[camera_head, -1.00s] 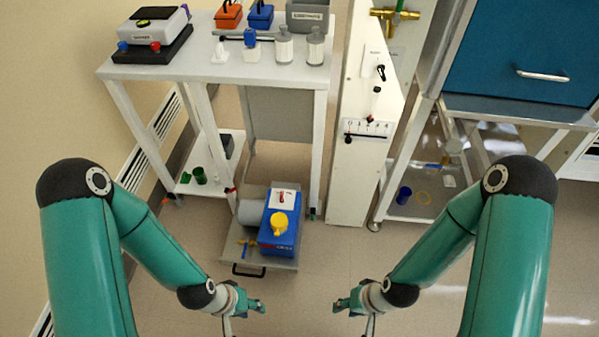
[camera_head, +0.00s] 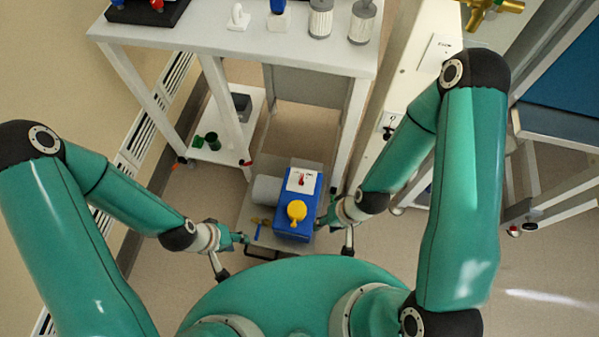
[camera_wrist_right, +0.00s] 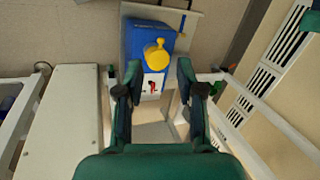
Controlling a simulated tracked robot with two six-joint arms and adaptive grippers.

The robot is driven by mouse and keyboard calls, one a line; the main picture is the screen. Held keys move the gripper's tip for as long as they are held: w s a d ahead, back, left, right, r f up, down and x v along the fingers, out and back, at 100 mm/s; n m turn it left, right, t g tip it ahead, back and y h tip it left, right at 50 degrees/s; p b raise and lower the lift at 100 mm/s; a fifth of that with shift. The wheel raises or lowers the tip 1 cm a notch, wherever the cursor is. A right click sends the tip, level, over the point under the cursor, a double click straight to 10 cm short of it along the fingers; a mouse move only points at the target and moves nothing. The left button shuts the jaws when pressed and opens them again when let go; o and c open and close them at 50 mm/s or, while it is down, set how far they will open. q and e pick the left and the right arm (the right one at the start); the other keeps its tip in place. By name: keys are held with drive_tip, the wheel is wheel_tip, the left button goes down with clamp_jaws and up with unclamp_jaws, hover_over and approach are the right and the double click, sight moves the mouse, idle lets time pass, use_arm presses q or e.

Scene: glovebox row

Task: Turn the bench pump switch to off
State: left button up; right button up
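The bench pump is a blue box (camera_head: 296,222) with a yellow knob-like cap (camera_head: 297,210) and a grey cylinder behind its left side. My right gripper (camera_head: 330,216) is close to the pump's right side. In the right wrist view it is open and empty (camera_wrist_right: 158,76), with the red switch (camera_wrist_right: 153,88) showing between its fingers. My left gripper (camera_head: 242,238) is left of the pump, apart from it; its finger gap is unclear.
The pump stands on a grey tray (camera_head: 258,217) with a black handle at its front. A white table (camera_head: 240,50) rises behind, its legs near the pump. A white upright panel (camera_head: 405,70) stands to the right. Floor is open to the left.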

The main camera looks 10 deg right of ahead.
drive_tip(key=m+h+b, duration=0.3)
drive_tip(key=h+b, duration=0.1)
drive_tip(key=b, duration=2.3)
hover_over(302, 179)
wheel_tip(302, 179, down, 10)
drive_tip(key=shift+g, duration=0.3)
wheel_tip(302, 179, down, 17)
drive_tip(key=b, duration=0.3)
drive_tip(key=shift+r, duration=0.2)
